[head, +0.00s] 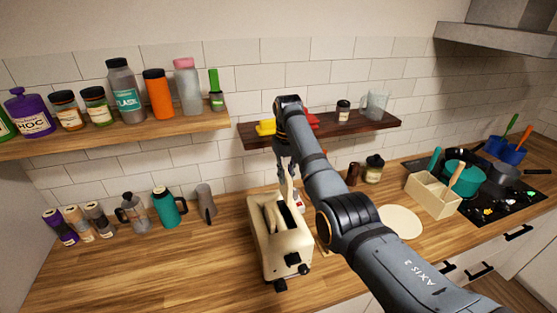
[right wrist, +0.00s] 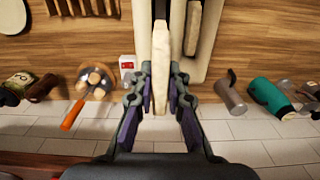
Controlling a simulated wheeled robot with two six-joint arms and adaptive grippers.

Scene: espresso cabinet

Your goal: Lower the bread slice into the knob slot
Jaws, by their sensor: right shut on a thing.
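The cream toaster (head: 264,256) stands on the wooden counter, with two long dark slots on top and dark knobs at its near end. My right gripper (right wrist: 160,72) points down at the toaster's far end and is shut on the pale bread slice (right wrist: 162,42). The slice is on edge, lined up with the slots, over the slot on the right in the head view. I cannot tell how deep its lower edge is. The other slot (right wrist: 193,32) shows beside it in the right wrist view. My left gripper is not in view.
A round cream board (head: 400,222) and wooden caddy (head: 430,196) are to the right.

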